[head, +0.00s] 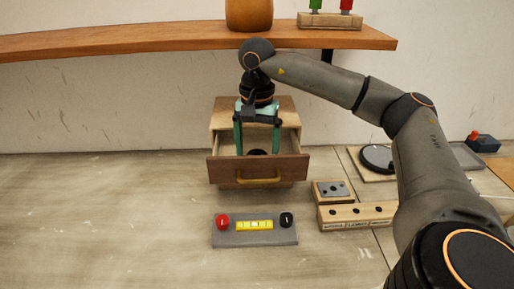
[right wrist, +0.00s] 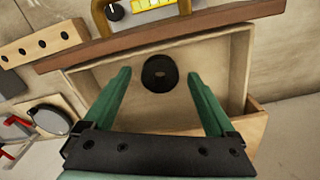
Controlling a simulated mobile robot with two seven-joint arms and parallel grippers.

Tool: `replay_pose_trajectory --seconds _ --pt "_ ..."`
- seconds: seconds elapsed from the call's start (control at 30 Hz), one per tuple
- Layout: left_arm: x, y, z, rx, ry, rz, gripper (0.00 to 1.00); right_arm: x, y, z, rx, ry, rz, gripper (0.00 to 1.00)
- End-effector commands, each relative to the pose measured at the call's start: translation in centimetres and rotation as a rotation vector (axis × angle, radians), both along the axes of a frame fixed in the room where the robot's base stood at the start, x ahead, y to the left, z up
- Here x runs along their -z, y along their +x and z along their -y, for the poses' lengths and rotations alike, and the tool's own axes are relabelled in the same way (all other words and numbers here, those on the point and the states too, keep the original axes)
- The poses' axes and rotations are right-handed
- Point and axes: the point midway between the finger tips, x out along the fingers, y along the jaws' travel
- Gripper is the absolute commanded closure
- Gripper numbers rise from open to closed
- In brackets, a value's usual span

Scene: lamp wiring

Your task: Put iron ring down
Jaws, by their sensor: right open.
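The iron ring (right wrist: 160,73) is a dark round ring lying flat on the floor of the open wooden drawer (head: 258,170). In the head view only a dark part of the ring (head: 257,152) shows above the drawer front. My right gripper (head: 258,150) reaches down into the drawer with its green fingers spread wide. In the right wrist view its fingertips (right wrist: 160,80) stand apart on either side of the ring, with clear gaps and nothing held. The drawer (right wrist: 215,75) also shows in this view. My left gripper is not in view.
A grey panel (head: 255,238) with a red knob, yellow strip and black knob lies in front of the drawer. A wooden block with holes (head: 357,215) and a round dark disc (head: 377,157) are to the right. A shelf (head: 170,38) runs above. The table's left side is clear.

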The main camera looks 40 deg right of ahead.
Motion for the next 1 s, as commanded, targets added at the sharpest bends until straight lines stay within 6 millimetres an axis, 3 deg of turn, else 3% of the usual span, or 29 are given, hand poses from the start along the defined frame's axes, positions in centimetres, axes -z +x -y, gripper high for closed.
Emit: replay_pose_trajectory --seconds 0.27,0.6,0.7,1.0 --pt "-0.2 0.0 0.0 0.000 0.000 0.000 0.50 -1.0 0.1 0.0 0.000 0.001 0.003 0.09" --pt "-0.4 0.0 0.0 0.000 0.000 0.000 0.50 -6.6 0.1 -0.1 -0.001 0.001 0.004 0.09" --pt "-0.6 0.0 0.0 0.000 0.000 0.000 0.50 -7.5 0.1 0.0 -0.001 0.001 0.002 0.09" --pt "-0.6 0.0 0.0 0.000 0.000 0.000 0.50 -7.9 0.0 0.0 0.000 0.001 0.001 0.09"
